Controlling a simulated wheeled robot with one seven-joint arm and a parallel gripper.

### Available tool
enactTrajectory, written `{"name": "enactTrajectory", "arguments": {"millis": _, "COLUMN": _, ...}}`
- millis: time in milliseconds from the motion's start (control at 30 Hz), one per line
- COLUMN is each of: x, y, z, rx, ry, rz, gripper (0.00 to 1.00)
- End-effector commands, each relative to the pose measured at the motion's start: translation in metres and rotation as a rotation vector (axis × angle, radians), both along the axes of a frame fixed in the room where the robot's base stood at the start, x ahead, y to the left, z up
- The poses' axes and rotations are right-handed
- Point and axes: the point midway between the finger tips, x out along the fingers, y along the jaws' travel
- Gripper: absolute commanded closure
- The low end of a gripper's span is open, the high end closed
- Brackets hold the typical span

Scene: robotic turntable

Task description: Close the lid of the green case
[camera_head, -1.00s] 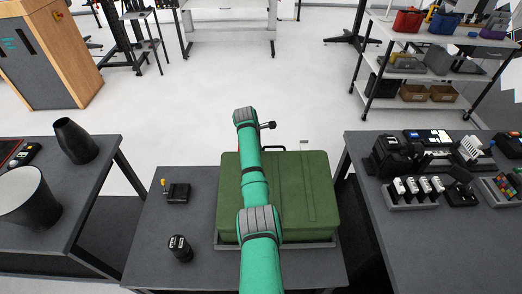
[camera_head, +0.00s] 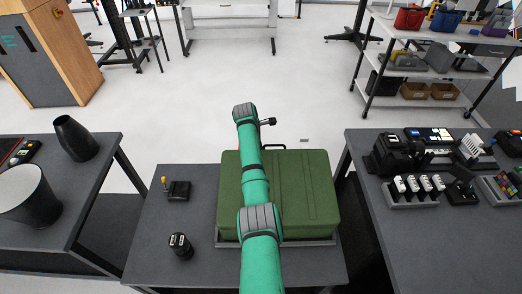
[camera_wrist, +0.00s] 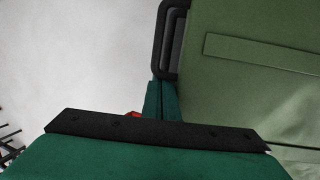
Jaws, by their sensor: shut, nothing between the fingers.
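The green case (camera_head: 300,190) sits on the middle table in the head view. Its broad ribbed top faces up and looks flat, so the lid appears down or nearly down; its seam is not visible. A black handle (camera_wrist: 170,45) is on its far side, and green case surface (camera_wrist: 260,75) fills the right of the wrist view. My gripper (camera_wrist: 161,92) shows there as two dark green fingers together, empty, pointing towards the handle beside the case edge. I cannot tell whether they touch it. In the head view my arm crosses over the case and hides the gripper.
A small joystick box (camera_head: 177,190) and a black cylindrical item (camera_head: 180,245) stand left of the case. A side table (camera_head: 435,240) on the right carries several devices; the left table holds a dark bucket (camera_head: 28,195) and vase (camera_head: 76,139).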

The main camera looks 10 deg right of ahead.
Motion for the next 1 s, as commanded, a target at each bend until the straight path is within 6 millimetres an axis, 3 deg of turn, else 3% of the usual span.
{"name": "enactTrajectory", "arguments": {"millis": 400, "x": -0.007, "y": 0.022, "z": 0.081, "rx": -0.001, "ry": -0.003, "rz": 0.005, "gripper": 1.00}}
{"name": "enactTrajectory", "arguments": {"millis": 600, "x": -0.011, "y": 0.025, "z": 0.111, "rx": 0.000, "ry": -0.001, "rz": 0.001, "gripper": 1.00}}
{"name": "enactTrajectory", "arguments": {"millis": 1000, "x": -0.013, "y": 0.028, "z": 0.125, "rx": 0.001, "ry": 0.001, "rz": 0.000, "gripper": 1.00}}
